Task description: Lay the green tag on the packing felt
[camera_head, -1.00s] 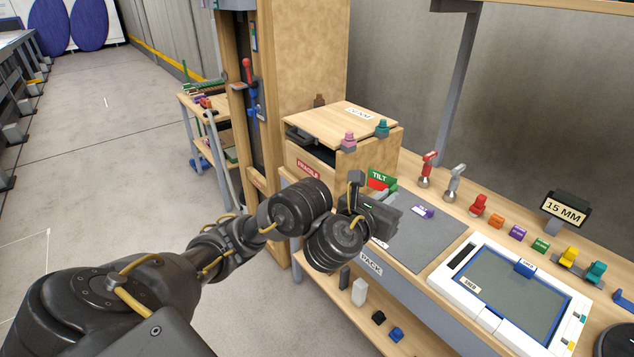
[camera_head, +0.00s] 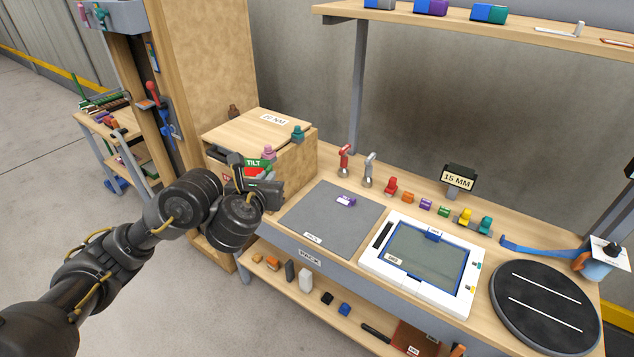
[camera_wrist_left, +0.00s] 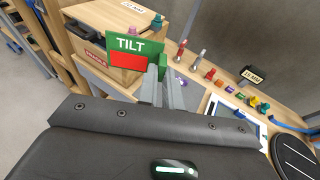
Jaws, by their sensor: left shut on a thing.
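The green tag (camera_head: 258,163) reads TILT and has a red lower part. My left gripper (camera_head: 262,186) is shut on it and holds it up in front of the wooden box, left of the felt. In the left wrist view the tag (camera_wrist_left: 130,46) stands upright at the tips of the two grey fingers (camera_wrist_left: 160,84). The grey packing felt (camera_head: 318,226) lies flat on the bench with a PACK label at its front edge. A small purple tag (camera_head: 345,201) lies on it. My right gripper is in neither view.
The wooden box (camera_head: 290,160) stands behind the felt's left side. A white-framed tray (camera_head: 378,262) is right of the felt, then a black round plate (camera_head: 540,312). Several coloured pieces and a 15 MM sign (camera_head: 459,180) line the bench's back. Most of the felt is bare.

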